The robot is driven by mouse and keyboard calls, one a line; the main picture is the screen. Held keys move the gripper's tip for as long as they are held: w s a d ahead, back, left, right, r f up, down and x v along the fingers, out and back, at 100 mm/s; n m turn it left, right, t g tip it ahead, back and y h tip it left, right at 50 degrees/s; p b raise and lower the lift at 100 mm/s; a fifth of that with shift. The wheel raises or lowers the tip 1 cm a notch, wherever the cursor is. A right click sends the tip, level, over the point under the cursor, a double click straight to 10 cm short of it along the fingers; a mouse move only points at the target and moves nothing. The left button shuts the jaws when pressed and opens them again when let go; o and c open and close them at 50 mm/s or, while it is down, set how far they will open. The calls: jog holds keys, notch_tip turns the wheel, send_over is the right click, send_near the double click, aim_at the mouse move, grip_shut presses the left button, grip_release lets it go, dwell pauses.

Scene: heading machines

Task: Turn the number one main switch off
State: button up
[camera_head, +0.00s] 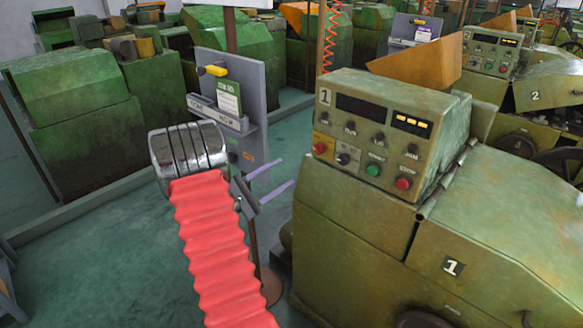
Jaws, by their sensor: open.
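The number one machine (452,267) stands at the right, with "1" on its body and on its control panel (325,97). The panel has a black knob on a pale plate (343,159), which may be the main switch; its label and setting are too small to read. Left of it is a red knob or button (320,148) on a yellow plate. A green button (373,169) and a red button (403,183) are to its right, with several black knobs above. My gripper (286,171) is open, left of the panel, its two pale purple fingers apart and pointing toward the machine. Nothing shows between them.
A grey board (245,85) with a green-and-white card stands behind my arm. An orange hopper (420,63) rises behind the panel. Machine number two (535,95) is at the far right. Green machines (85,120) fill the back left.

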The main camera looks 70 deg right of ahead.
jog(key=v, duration=0.2)
jog(key=shift+w+a+f, duration=0.15)
jog(key=shift+w+a, duration=0.1)
jog(key=shift+a, duration=0.05)
dwell(0.5)
